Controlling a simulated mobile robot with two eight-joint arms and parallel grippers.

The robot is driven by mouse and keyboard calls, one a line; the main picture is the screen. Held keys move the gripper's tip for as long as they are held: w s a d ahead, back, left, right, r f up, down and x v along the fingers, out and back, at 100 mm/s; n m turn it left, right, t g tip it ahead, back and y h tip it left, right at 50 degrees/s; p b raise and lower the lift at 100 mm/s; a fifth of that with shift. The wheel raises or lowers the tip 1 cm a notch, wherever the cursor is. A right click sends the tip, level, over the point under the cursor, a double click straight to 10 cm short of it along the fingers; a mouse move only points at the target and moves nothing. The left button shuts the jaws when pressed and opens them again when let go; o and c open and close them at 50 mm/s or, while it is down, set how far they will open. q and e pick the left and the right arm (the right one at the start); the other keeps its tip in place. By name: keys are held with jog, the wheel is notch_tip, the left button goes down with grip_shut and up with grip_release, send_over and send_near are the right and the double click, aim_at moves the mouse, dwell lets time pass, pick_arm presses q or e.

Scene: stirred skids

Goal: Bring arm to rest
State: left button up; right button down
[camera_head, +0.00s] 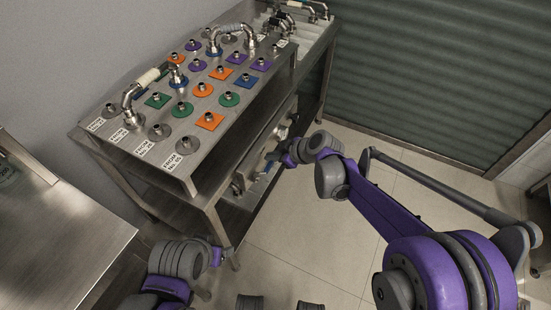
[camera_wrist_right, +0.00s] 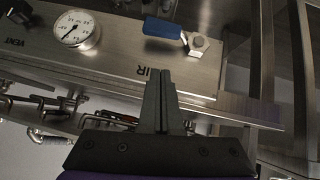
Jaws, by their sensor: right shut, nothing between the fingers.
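My right arm reaches in from the lower right, its purple and grey wrist bent toward the lower part of the steel skid (camera_head: 205,195). My right gripper (camera_head: 266,170) is beside a panel there. In the right wrist view its dark fingers (camera_wrist_right: 160,100) are together with nothing between them, in front of a metal panel (camera_wrist_right: 120,55) with a blue-handled valve (camera_wrist_right: 164,28) and a round gauge (camera_wrist_right: 76,28). My left arm is at the lower left, by the skid's leg. Its gripper (camera_head: 227,254) shows only as a small dark tip, its jaws unclear.
The skid's top carries several coloured plates with fittings, and metal hose pipes (camera_head: 131,105). A steel table (camera_head: 60,235) stands at the left. A corrugated shutter (camera_head: 440,80) closes the back. Tiled floor (camera_head: 300,235) is clear between the skid and my right arm.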

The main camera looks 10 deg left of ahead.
pick_arm(q)
jog(key=shift+s+a+r+p, duration=0.1)
jog(key=shift+r+p, duration=0.55)
jog(key=shift+r, duration=0.25)
pick_arm(e)
jog(key=v, duration=0.9)
jog(key=shift+w+d, duration=0.15)
jog(key=shift+d, duration=0.15)
jog(key=s+d+f+m+h, duration=0.1)
jog(key=s+d+m+h, duration=0.2)
jog(key=s+d+m, duration=0.45)
jog(key=s+d+f+m+h, duration=0.1)
jog(key=s+d+m+h, duration=0.3)
jog(key=s, duration=0.7)
jog(key=s+d+f+m+h, duration=0.1)
jog(key=s+d+m, duration=0.3)
jog(key=s+d, duration=0.4)
pick_arm(q)
notch_tip(320, 180, up, 15)
jog(key=w+p, duration=0.2)
jog(key=p, duration=1.1)
jog(key=shift+t+p, duration=0.35)
jog(key=shift+t, duration=0.05)
pick_arm(e)
notch_tip(320, 180, up, 15)
jog(key=w+t, duration=0.1)
jog(key=shift+w+a+n, duration=0.15)
jog(key=shift+a+n, duration=0.2)
jog(key=shift+a, duration=0.05)
